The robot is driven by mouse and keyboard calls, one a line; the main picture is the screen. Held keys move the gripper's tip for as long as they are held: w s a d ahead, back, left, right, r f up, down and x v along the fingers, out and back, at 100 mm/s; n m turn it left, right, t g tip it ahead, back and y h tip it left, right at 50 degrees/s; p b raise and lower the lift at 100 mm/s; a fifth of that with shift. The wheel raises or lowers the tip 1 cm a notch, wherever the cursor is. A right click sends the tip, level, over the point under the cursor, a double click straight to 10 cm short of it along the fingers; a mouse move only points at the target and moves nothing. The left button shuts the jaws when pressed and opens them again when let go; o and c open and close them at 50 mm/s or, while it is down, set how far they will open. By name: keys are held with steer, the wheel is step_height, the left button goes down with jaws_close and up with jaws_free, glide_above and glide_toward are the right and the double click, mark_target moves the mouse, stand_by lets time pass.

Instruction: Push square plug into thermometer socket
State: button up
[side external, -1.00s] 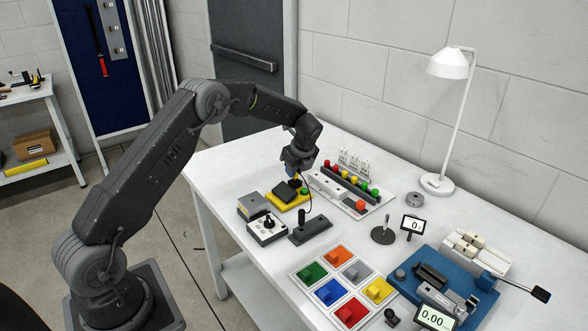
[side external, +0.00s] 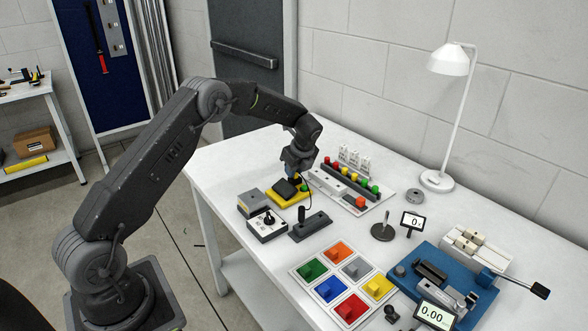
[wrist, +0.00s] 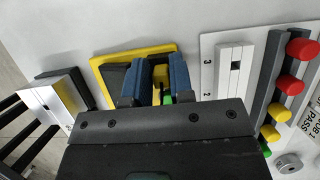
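My gripper (wrist: 159,84) points down over the right part of a yellow base plate (wrist: 105,64). In the wrist view its two blue fingers stand close on either side of a small yellow block, which looks like the square plug (wrist: 160,75). A black wedge-shaped body (wrist: 115,76) sits on the plate left of the fingers; it also shows in the side view (side external: 284,189). The plate with this body seems to be the thermometer. A bit of green (wrist: 168,99) shows below the fingers. The socket and the plug's lower end are hidden by my gripper.
Right of the plate is a white board (side external: 378,203) with a grey rail and coloured knobs. A grey box (side external: 251,203), a switch box (side external: 267,228) and a dark base with an upright handle (side external: 311,226) stand close in front. Coloured squares (side external: 311,270) lie nearer.

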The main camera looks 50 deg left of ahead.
steer(key=o, duration=0.4)
steer(key=shift+r, duration=0.1)
steer(key=v, duration=1.3)
steer(key=shift+d+r, duration=0.2)
steer(key=shift+r, duration=0.05)
steer(key=s+d+r+n+t+h, duration=0.1)
steer(key=s+d+r+n, duration=0.35)
steer(key=s+r, duration=0.2)
steer(key=s+d+r+n+t+h, duration=0.1)
steer(key=s+d+r+n+t, duration=0.1)
steer(key=s+d+r+n, duration=0.45)
steer(key=s+d+f+n+t, duration=0.1)
steer(key=s+d+n, duration=0.1)
steer(key=s, duration=0.5)
steer(key=s+d+f+n+h, duration=0.1)
steer(key=s+d+n, duration=0.1)
steer(key=s, duration=0.5)
steer(key=s+d+f+n+t+h, duration=0.1)
steer(key=s+d+f+n, duration=0.1)
steer(key=s, duration=0.5)
steer(key=shift+d+f+n+t, duration=0.1)
steer(key=shift+n+t, duration=0.2)
steer(key=shift+n, duration=0.2)
